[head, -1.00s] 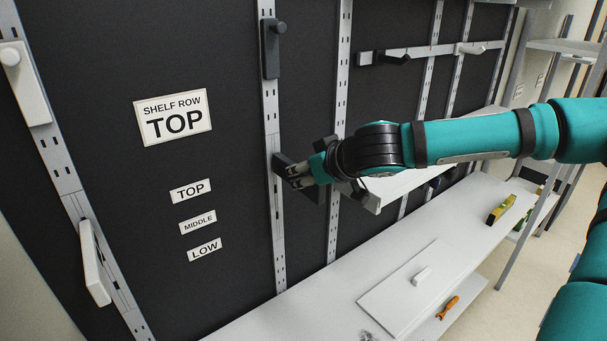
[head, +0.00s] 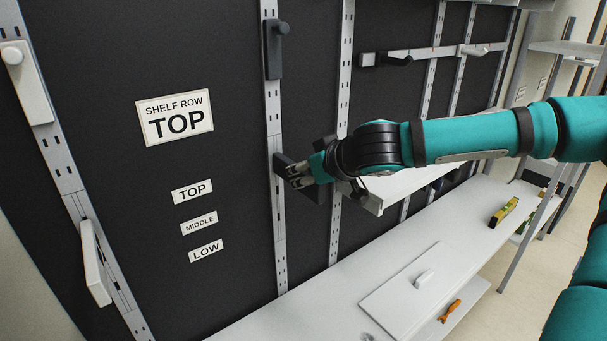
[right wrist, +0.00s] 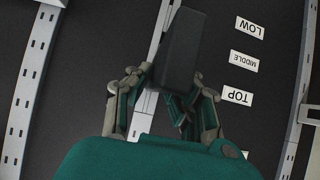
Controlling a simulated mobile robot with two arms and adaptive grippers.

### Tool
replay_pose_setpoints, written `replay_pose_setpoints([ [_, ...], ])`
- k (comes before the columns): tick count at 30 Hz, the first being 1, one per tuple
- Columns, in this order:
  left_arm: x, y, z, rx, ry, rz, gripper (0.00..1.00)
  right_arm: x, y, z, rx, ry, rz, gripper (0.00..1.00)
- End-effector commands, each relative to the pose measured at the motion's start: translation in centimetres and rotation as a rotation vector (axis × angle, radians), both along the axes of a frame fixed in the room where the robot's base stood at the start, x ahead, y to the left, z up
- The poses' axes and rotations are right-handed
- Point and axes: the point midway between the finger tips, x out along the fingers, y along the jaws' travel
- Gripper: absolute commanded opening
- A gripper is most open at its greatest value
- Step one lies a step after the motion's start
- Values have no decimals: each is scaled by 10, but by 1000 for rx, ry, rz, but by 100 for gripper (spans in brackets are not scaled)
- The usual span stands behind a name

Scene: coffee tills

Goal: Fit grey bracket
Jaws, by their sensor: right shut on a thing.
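A dark grey bracket (head: 284,164) is in my right gripper (head: 300,178), against or just in front of a slotted upright (head: 270,120) at about mid height. In the right wrist view the bracket (right wrist: 180,52) stands between the two fingers of the right gripper (right wrist: 168,98) and covers part of the upright (right wrist: 146,103). I cannot tell whether the bracket is seated in the slots. Another dark grey bracket (head: 273,52) is higher on the same upright. My left gripper is out of view.
White brackets (head: 25,85) (head: 94,262) are on the left upright. Signs read SHELF ROW TOP (head: 175,117), TOP (head: 192,191), MIDDLE (head: 199,223) and LOW (head: 206,250). A white shelf (head: 405,183) lies behind my right arm. The bench (head: 335,283) below bears a white panel (head: 400,300) and a yellow level (head: 503,212).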

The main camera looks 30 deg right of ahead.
Motion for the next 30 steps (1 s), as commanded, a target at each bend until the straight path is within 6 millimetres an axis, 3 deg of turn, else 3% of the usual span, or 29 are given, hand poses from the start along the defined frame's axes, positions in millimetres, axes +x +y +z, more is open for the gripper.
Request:
replay_pose_setpoints([
  [17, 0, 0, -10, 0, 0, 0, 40, 0, 0, -9, 0, -1, 0, 0],
  [18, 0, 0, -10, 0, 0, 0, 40, 0, 0, -9, 0, -1, 0, 19],
  [24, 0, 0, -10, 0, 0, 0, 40, 0, 0, -9, 0, -1, 0, 45],
  [30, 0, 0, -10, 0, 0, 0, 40, 0, 0, -10, 1, 1, -1, 45],
])
